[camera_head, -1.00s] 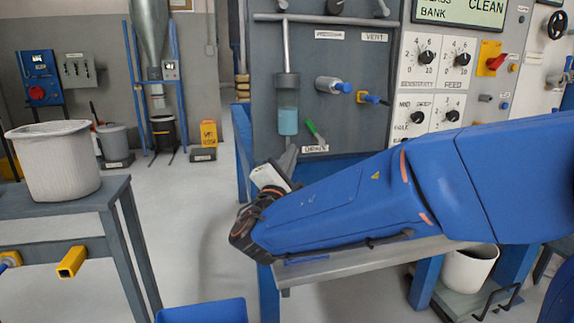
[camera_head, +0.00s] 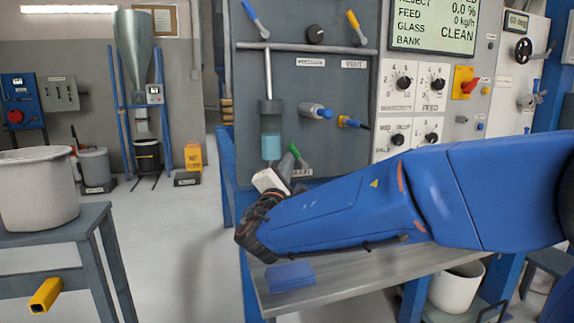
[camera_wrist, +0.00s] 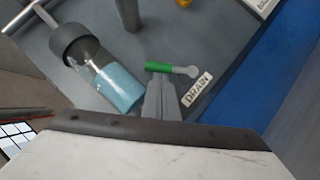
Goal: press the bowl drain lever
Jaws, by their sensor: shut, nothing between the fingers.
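The drain lever, with a green handle (camera_head: 297,153), sits low on the grey panel, beside the clear bowl (camera_head: 271,145) of blue liquid. In the wrist view the green handle (camera_wrist: 158,67) points left from its light grey pivot, above and left of the DRAIN label (camera_wrist: 197,91). The bowl (camera_wrist: 117,87) is left of it there. My gripper (camera_head: 286,161) is shut and empty, pointing up at the lever. In the wrist view the fingertips (camera_wrist: 159,80) are just below the green handle; I cannot tell whether they touch it. In the head view they partly cover the lever's lower end.
A blue-handled valve (camera_head: 317,111) and a yellow-blue fitting (camera_head: 350,122) stick out of the panel above right of the lever. A grey shelf (camera_head: 340,285) with a blue block (camera_head: 290,276) lies below my arm. A grey-white bin (camera_head: 38,190) stands on a table at left.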

